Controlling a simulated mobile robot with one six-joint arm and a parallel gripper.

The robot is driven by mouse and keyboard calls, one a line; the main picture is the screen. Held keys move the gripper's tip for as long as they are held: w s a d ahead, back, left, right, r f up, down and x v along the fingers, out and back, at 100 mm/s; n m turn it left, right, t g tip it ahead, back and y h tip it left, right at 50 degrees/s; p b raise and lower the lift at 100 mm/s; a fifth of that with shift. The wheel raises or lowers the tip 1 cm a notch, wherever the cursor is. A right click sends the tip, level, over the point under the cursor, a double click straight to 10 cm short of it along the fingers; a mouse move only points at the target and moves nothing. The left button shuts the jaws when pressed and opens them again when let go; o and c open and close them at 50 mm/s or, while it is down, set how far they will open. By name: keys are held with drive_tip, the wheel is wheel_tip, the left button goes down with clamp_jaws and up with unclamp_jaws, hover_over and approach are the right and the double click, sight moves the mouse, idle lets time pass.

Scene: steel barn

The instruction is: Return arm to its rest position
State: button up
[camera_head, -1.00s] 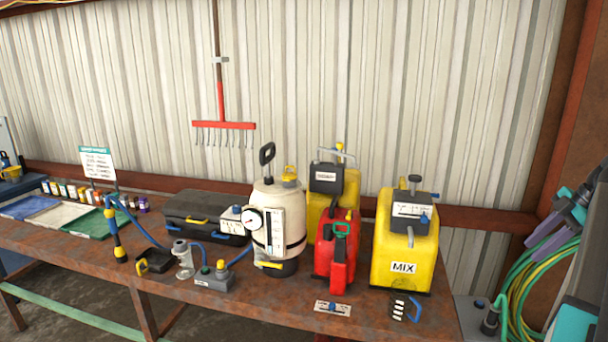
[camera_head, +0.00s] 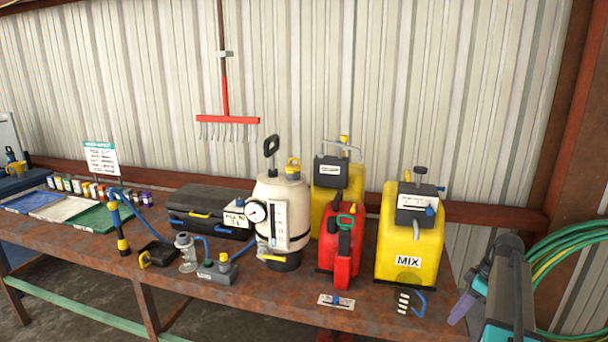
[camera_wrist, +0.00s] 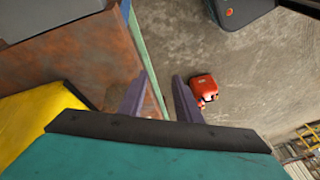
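My gripper (camera_head: 462,308) shows at the lower right of the head view, with a purple finger pointing down and left beside the table's right end. In the wrist view, my gripper's two purple fingers (camera_wrist: 160,98) stand apart with nothing between them, above the concrete floor. My teal wrist housing fills the bottom of that view. My arm hangs at the right, clear of the yellow MIX tank (camera_head: 411,245) in the head view.
The rusty workbench (camera_head: 375,318) holds a red can (camera_head: 341,258), a cream sprayer (camera_head: 281,200) and a black case (camera_head: 190,208). A green hose (camera_head: 570,250) hangs at the right. A red object (camera_wrist: 201,88) lies on the floor.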

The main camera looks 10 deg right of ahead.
drive_tip(key=s+a+f+m+g+b, duration=0.2)
drive_tip(key=s+a+f+m, duration=0.15)
drive_tip(key=a+f, duration=0.95)
drive_tip(key=s+a+f+m+g+b, duration=0.2)
drive_tip(key=s+a+f, duration=0.2)
drive_tip(key=a+f, duration=0.9)
drive_tip(key=s+a+f+m+g+h+b, duration=0.1)
drive_tip(key=s+a+f, duration=0.4)
drive_tip(key=s+f, duration=0.7)
drive_tip(key=s+a+f+m+g+h+b, duration=0.1)
drive_tip(key=s+a+f, duration=0.4)
drive_tip(key=s+f, duration=0.7)
drive_tip(key=shift+s+f+m+g+h+b, duration=0.2)
drive_tip(key=shift+s+m+g+h+b, duration=0.2)
drive_tip(key=shift+s+m+h+b, duration=0.55)
